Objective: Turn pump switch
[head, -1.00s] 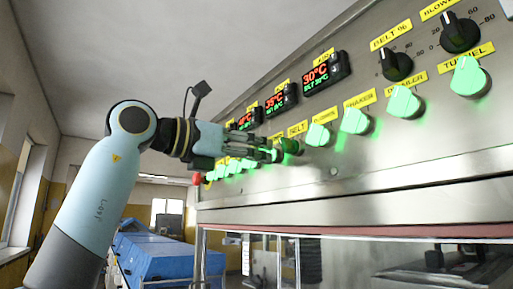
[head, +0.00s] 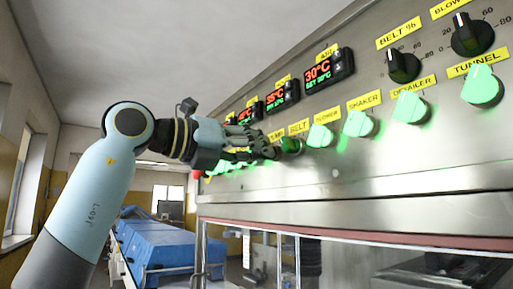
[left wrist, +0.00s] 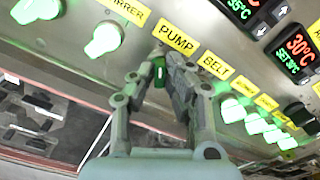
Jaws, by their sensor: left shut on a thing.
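The pump switch (left wrist: 160,73) is a dark green knob below the yellow PUMP label (left wrist: 177,40) in the left wrist view. My left gripper (left wrist: 167,72) is shut on it, with a finger on either side. In the head view my left gripper (head: 270,150) reaches the panel from the left and hides the pump switch. A dark green belt knob (head: 291,146) sits just right of the fingertips. In the left wrist view a finger covers the belt knob below the BELT label (left wrist: 215,65). My right gripper is not in view.
Lit pale-green knobs line the steel panel (head: 400,165), including the blower knob (head: 320,136) and shaker knob (head: 358,124) to the right. The stirrer knob (left wrist: 105,38) is left of the pump switch in the left wrist view. Temperature displays (head: 328,70) sit above the row.

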